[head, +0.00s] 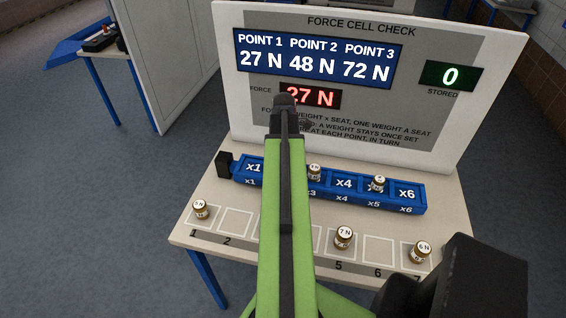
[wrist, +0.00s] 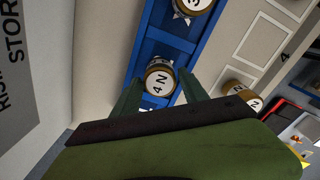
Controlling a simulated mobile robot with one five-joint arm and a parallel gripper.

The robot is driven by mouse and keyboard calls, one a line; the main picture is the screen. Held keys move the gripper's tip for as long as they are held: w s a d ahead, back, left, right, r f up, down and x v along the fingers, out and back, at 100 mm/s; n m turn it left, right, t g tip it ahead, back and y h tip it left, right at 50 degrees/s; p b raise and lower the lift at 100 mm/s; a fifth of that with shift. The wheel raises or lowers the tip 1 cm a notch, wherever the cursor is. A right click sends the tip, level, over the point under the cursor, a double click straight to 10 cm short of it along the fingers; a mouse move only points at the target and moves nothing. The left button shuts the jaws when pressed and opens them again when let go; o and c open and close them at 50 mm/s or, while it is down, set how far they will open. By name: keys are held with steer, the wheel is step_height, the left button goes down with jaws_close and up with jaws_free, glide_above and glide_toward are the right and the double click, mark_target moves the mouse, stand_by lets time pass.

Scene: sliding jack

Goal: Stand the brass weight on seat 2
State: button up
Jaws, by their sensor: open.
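Small brass weights with white labels stand about. Another weight (head: 378,183) stands at x5. In the wrist view, my gripper (wrist: 160,88) is open, its green fingers on either side of the 4 N weight; I cannot tell whether they touch it. My arm hides the fingers in the head view.
The front row holds a 5 N weight (head: 200,209) at 1, a 7 N weight (head: 343,237) at 5 and a 6 N weight (head: 421,252) at 7. Another weight (wrist: 241,95) shows right of the rail. The board (head: 455,125) behind reads force 27 N, stored 0.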

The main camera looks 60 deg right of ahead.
step_height(320, 180, up, 9)
steer(key=p, duration=0.7)
steer(key=shift+f, duration=0.1)
steer(key=w+a+m, duration=0.4)
steer(key=w+a, duration=1.3)
steer(key=a, duration=0.5)
steer(key=w+a+m, duration=0.2)
steer(key=a+m, duration=0.1)
steer(key=a, duration=1.1)
steer(key=w+a+m, duration=0.2)
steer(key=a+m, duration=0.1)
steer(key=a, duration=1.2)
steer(key=shift+w+a, duration=0.15)
steer(key=shift+w, duration=0.15)
